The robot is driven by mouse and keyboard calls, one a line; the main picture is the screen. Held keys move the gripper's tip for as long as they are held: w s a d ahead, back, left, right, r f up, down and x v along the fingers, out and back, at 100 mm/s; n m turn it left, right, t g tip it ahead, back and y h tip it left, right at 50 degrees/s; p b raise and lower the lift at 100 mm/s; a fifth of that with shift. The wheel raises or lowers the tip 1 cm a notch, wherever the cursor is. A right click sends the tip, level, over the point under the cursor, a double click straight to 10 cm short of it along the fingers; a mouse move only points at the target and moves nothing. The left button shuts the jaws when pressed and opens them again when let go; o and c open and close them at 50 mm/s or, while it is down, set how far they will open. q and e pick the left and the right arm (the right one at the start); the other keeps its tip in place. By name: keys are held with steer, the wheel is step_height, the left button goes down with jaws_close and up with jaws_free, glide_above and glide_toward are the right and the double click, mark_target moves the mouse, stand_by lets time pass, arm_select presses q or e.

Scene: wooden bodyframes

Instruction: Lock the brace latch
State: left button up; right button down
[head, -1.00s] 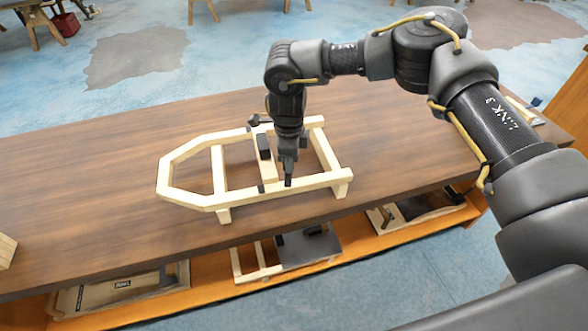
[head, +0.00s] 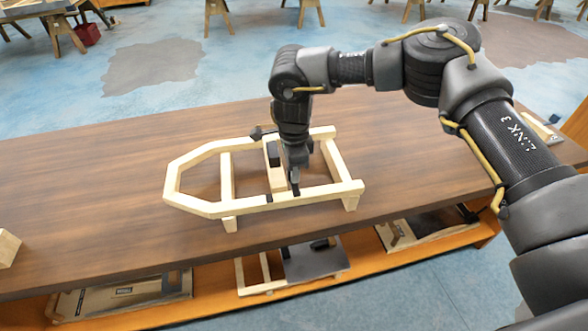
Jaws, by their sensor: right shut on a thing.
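The pale wooden bodyframe (head: 190,207) lies on the brown table, its pointed end to the left. A cross brace (head: 276,179) spans the frame, with a black block (head: 274,154) on it. Black fittings sit at the brace's ends, one on the far rail (head: 257,133) and one on the near rail (head: 269,197). My right gripper (head: 295,185) points down just right of the brace, at the near rail. It is shut on a small dark piece, seemingly the brace latch, which the fingers mostly hide. My left gripper is not in view.
The table top (head: 90,215) is clear around the frame. A wooden block (head: 8,247) sits at its left edge. An orange lower shelf (head: 215,299) holds panels and small frame parts. My right arm crosses the right side of the view.

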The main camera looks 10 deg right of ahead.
steer(key=shift+a, duration=0.1)
steer(key=c, duration=1.3)
jaws_free()
steer(key=shift+r, duration=0.1)
steer(key=shift+r, duration=0.35)
step_height(320, 180, up, 10)
steer(key=shift+b, duration=0.9)
